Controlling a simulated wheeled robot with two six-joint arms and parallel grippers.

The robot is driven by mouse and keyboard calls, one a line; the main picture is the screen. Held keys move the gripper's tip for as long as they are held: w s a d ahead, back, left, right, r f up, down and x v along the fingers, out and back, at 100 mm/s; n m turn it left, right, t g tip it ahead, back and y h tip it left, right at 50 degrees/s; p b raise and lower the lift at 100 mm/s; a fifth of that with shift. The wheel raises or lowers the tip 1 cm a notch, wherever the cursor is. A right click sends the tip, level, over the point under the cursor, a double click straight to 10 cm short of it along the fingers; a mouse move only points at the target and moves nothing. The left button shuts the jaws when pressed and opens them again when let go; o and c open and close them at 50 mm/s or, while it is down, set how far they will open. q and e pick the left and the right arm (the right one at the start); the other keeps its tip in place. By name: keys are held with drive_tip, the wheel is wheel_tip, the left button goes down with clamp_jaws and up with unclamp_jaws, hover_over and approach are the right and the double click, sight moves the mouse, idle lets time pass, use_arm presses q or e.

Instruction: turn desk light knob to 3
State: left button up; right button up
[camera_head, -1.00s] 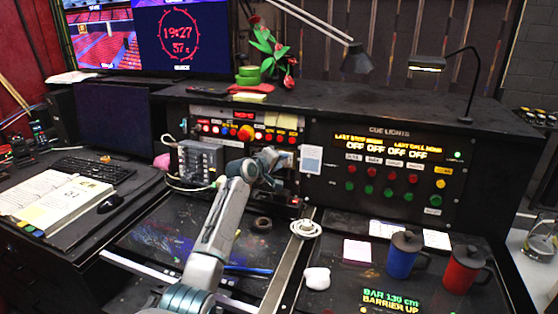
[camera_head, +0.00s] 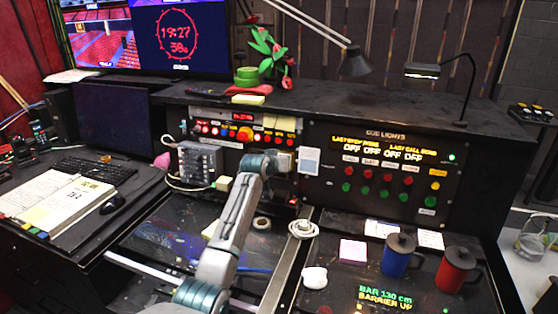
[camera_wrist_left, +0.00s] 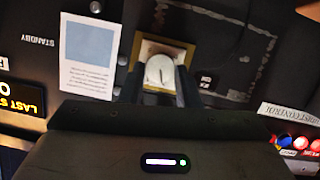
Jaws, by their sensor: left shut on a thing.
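The desk light knob (camera_wrist_left: 160,72) is a pale round knob with a dark pointer line, on a tan square plate (camera_wrist_left: 147,48). In the left wrist view it sits between the two dark fingers of my left gripper (camera_wrist_left: 160,88), which is shut on it. In the head view my left gripper (camera_head: 284,163) is at the front of the panel beside a white card (camera_head: 309,161), and the knob is hidden there. I cannot read a number at the knob. My right gripper is not in view.
The cue lights panel (camera_head: 385,168) with red and green buttons stands right of the gripper. A grey box (camera_head: 198,163) with cables is to the left. A blue mug (camera_head: 396,258), a red mug (camera_head: 457,270) and a coiled white cable (camera_head: 303,230) are on the desk in front.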

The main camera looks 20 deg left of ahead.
use_arm(q)
drive_tip(key=shift+d+f+m+y+p, duration=0.1)
drive_tip(key=shift+m+y+p, duration=0.3)
drive_tip(key=shift+m, duration=0.85)
drive_tip(key=shift+d+r+m+y+p, duration=0.15)
drive_tip(key=shift+m+y, duration=0.45)
drive_tip(key=shift+m, duration=0.6)
drive_tip(key=shift+d+f+m+y+p, duration=0.15)
drive_tip(key=shift+m+y+p, duration=0.25)
drive_tip(key=shift+m, duration=0.85)
drive_tip(key=o, duration=1)
drive_tip(key=shift+c, duration=0.2)
drive_tip(key=b+v, duration=0.2)
drive_tip(key=v, duration=0.8)
drive_tip(key=shift+s+b, duration=0.4)
